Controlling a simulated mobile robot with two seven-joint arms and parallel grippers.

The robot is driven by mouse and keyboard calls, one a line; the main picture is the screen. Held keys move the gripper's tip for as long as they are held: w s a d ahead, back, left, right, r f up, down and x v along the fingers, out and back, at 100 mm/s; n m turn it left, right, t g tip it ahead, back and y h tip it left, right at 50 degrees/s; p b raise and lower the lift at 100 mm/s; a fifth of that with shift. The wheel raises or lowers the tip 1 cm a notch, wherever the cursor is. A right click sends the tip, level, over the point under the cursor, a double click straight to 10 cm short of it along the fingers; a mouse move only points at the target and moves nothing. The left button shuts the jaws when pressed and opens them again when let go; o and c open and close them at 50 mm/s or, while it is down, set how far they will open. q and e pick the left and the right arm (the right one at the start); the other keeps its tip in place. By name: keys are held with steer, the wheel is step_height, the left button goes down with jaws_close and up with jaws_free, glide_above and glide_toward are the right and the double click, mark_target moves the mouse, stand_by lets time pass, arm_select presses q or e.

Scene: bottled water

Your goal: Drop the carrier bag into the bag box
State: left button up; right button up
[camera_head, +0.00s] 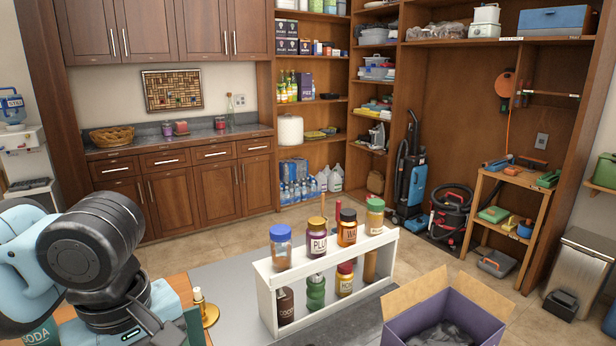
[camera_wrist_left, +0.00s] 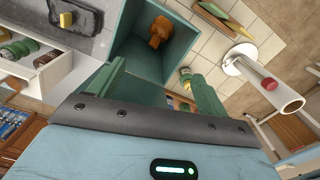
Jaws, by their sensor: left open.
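A purple cardboard box (camera_head: 462,318) with open tan flaps stands at the bottom right of the head view. Dark grey crumpled material (camera_head: 440,335) lies in it; I cannot tell whether this is the carrier bag. My left gripper (camera_wrist_left: 157,90) is open, its two green fingers apart with nothing seen between them. Beyond the fingers in the left wrist view is a green open-topped bin (camera_wrist_left: 183,50) with a brown, lumpy object (camera_wrist_left: 159,32) inside. In the head view my left arm covers the lower left, and its fingertips are hard to make out. My right gripper does not show.
A white rack (camera_head: 325,262) of jars stands on the grey counter left of the purple box. A brass candlestick (camera_head: 206,310) stands beside my left wrist. The wrist view also shows a white upright holder (camera_wrist_left: 262,82) and a black tray (camera_wrist_left: 90,15).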

arm_select(q)
steer(key=shift+r, duration=0.1)
step_height(320, 180, up, 8)
stand_by(0.4)
steer(key=shift+f, duration=0.25)
